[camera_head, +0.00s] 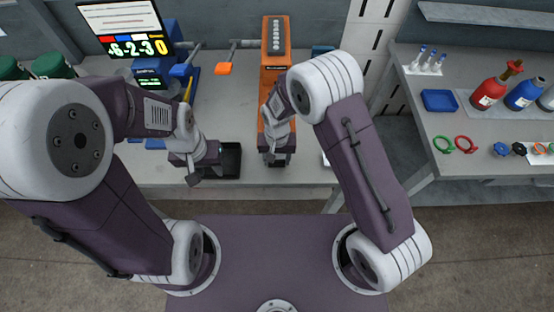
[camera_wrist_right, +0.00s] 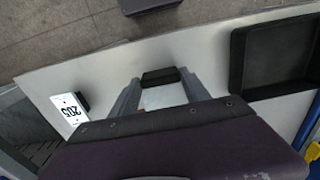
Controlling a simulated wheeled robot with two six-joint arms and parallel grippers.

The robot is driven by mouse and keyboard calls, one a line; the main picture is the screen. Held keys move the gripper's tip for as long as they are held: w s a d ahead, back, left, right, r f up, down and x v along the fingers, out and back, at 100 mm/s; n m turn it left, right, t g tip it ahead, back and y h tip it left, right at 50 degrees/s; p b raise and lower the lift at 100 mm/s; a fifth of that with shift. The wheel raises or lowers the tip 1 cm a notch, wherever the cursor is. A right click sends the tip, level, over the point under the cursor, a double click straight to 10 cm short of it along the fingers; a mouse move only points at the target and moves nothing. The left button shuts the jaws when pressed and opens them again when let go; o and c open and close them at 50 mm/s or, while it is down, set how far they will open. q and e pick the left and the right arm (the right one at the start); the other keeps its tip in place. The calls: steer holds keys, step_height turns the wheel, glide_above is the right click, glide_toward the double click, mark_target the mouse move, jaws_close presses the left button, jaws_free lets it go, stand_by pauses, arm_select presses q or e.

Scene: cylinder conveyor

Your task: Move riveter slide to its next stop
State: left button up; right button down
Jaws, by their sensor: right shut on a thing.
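An orange machine (camera_head: 275,85) with a row of pale round marks on top stands at the middle of the bench; I cannot read its label. My right gripper (camera_head: 276,157) is over its front end and hides part of it. In the right wrist view, a black block (camera_wrist_right: 160,77), perhaps the slide's handle, sits between the fingers of my right gripper (camera_wrist_right: 161,92), which is shut on it. My left gripper (camera_head: 192,177) is beside a black tray (camera_head: 231,175), near the bench's front edge; its finger gap is too small to make out.
A screen reading -6-2-3 0 (camera_head: 138,47) and a blue machine (camera_head: 150,78) stand at the back left. A white card reading 205 (camera_wrist_right: 70,115) lies near the right gripper. A side bench (camera_head: 455,185) holds bottles, rings and a blue tray (camera_head: 439,101).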

steer(key=shift+s+f, duration=0.1)
steer(key=shift+s, duration=0.1)
steer(key=c, duration=0.7)
jaws_free()
steer(key=shift+o, duration=0.9)
steer(key=shift+s, duration=0.1)
steer(key=shift+r, duration=0.5)
step_height(320, 180, up, 8)
steer(key=b, duration=0.1)
steer(key=shift+r, duration=0.1)
